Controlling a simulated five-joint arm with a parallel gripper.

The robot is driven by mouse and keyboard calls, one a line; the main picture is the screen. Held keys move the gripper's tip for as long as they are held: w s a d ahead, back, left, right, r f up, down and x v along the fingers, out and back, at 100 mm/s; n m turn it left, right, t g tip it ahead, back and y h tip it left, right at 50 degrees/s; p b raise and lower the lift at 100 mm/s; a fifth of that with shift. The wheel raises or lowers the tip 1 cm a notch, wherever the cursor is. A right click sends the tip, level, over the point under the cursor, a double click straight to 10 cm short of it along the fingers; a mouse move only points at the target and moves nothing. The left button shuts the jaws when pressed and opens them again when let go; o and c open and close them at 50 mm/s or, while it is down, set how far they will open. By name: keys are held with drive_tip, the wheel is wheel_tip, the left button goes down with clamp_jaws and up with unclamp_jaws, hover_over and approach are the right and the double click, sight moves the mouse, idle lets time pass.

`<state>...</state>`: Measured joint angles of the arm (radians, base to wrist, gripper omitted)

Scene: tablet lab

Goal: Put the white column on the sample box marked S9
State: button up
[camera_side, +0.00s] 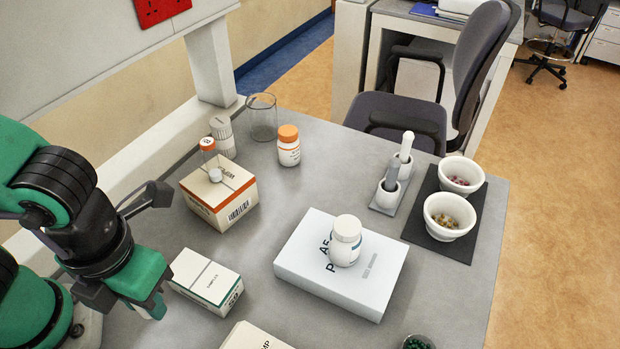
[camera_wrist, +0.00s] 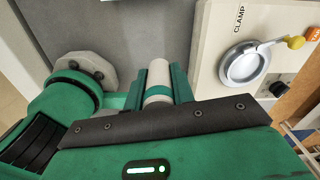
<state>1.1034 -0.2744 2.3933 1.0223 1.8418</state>
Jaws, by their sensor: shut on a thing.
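My gripper (camera_wrist: 160,96) is shut on a white column (camera_wrist: 158,74) with a green band, seen between my green fingers in the wrist view. Its far end points up the picture. In the side view my gripper is at the lower left, and I cannot make out the column there. A small white carton (camera_side: 207,279) with a green stripe lies just right of my gripper.
A flat white box (camera_side: 300,272) bears a white bottle (camera_side: 346,241). A panel marked CLAMP (camera_wrist: 210,55) has a round metal part. An orange-capped bottle (camera_side: 289,146) and a glass beaker (camera_side: 262,116) stand behind; bowls (camera_side: 449,217) stand right. Bare table lies between the boxes.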

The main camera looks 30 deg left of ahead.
drive_tip(key=shift+w, duration=0.1)
hover_over(200, 275)
wheel_tip(200, 275, down, 7)
idle(0.5)
drive_tip(key=shift+f, duration=0.15)
drive_tip(key=shift+f, duration=1.85)
drive_tip(key=shift+f, duration=0.15)
drive_tip(key=o, duration=1)
